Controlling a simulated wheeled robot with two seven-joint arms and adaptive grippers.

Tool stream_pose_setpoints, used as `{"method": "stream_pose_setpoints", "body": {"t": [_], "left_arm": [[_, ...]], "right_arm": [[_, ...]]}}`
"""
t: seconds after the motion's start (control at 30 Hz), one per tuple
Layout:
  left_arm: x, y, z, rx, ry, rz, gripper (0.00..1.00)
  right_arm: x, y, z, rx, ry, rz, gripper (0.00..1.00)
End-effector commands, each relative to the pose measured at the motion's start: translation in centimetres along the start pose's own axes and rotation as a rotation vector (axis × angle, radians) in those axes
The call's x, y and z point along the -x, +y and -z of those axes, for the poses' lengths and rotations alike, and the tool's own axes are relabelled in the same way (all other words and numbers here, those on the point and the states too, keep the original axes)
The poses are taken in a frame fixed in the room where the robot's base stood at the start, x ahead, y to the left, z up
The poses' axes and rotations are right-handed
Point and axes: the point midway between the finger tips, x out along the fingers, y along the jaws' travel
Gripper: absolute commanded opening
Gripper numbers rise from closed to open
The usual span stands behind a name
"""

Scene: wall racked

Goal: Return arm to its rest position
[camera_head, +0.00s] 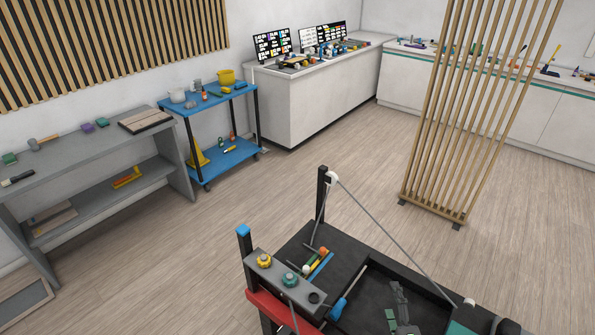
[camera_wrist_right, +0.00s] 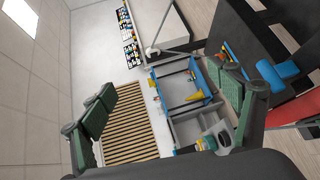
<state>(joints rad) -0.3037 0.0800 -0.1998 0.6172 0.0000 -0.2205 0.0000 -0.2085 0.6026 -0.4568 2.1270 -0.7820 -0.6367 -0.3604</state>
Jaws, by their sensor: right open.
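My right gripper (camera_head: 425,318) is low in the head view, over the right part of a black tray-topped stand (camera_head: 330,240). In the right wrist view my right gripper (camera_wrist_right: 165,98) has its two green-padded fingers wide apart. Nothing is between them. The rest of the right arm is mostly out of view. My left gripper shows in neither view.
The stand has a blue-capped post (camera_head: 243,231), a grey panel (camera_head: 275,275) with knobs, and a thin slanting rod (camera_head: 390,235). A blue trolley (camera_head: 215,95), grey shelf (camera_head: 95,150), white counter (camera_head: 320,95) and slatted screen (camera_head: 465,110) stand beyond. Floor between is clear.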

Motion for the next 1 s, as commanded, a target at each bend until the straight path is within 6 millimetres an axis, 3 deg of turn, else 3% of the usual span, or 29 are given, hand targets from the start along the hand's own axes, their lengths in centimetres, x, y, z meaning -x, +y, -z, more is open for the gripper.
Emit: {"method": "stream_pose_setpoints", "body": {"t": [0.03,0.1,0.2,0.27,0.5,0.83,1.0], "left_arm": [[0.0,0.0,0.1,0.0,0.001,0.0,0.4],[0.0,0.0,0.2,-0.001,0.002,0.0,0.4],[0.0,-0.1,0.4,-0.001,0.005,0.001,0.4],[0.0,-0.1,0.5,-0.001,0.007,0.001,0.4],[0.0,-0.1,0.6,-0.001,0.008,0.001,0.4],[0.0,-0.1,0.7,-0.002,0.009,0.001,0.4],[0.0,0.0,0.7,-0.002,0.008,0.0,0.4]], "right_arm": [[1.4,-2.0,-2.9,-0.193,-0.111,0.078,0.83],[3.7,-5.4,-6.1,-0.424,-0.253,0.187,0.83],[7.7,-10.2,-8.5,-0.692,-0.419,0.33,0.83],[9.8,-12.5,-9.1,-0.809,-0.495,0.399,0.83],[16.8,-18.4,-8.6,-1.109,-0.693,0.604,0.83],[24.3,-22.2,-6.0,-1.362,-0.866,0.811,0.83],[22.8,-25.8,-5.8,-1.355,-0.873,0.832,0.83]]}}
